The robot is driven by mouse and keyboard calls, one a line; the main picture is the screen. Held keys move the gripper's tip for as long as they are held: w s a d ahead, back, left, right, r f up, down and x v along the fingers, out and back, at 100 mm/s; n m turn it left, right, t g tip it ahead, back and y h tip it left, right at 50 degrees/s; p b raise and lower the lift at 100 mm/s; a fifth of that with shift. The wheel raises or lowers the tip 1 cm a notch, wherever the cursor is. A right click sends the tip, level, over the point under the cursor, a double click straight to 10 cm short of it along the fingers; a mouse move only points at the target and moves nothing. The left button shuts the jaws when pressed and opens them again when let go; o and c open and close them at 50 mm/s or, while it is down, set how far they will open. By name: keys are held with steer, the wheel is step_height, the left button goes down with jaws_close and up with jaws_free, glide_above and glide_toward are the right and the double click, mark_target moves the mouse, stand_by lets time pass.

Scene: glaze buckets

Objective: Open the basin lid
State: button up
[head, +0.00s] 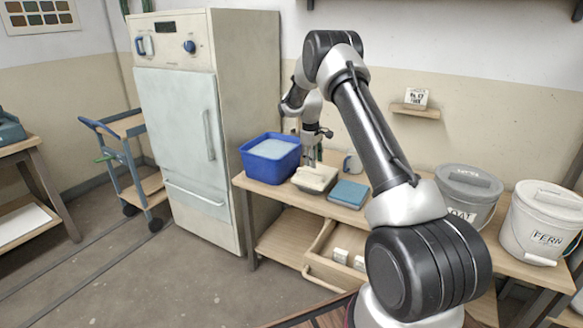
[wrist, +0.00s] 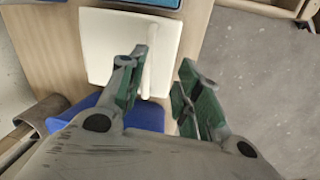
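A low cream basin (head: 315,180) stands on the wooden table, between a blue tub and a blue flat block. Its square white lid (wrist: 105,45) lies flat on it, with a raised bar handle (wrist: 158,70) in the wrist view. My gripper (head: 312,163) is directly above the basin, pointing down. In the wrist view my gripper (wrist: 163,65) is open, with its green-padded fingers apart and the bar handle showing between them. I cannot tell whether the fingers are down at the handle's height or still above it.
The blue tub (head: 258,165) with pale contents stands close left. The blue block (head: 349,193) and a grey mug (head: 353,164) are close right. A grey bucket (head: 462,208) and a white FERN bucket (head: 530,232) stand further right. A drawer (head: 325,262) below is open.

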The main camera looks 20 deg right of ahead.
steer(key=shift+n+t, duration=0.3)
steer(key=shift+n, duration=0.5)
steer(key=w+f, duration=0.1)
steer(key=f, duration=0.1)
steer(key=w+f, duration=0.1)
steer(key=f, duration=0.1)
steer(key=w+f, duration=0.1)
steer(key=f, duration=0.1)
steer(key=shift+w+d+f, duration=0.15)
steer(key=shift+d, duration=0.25)
jaws_close()
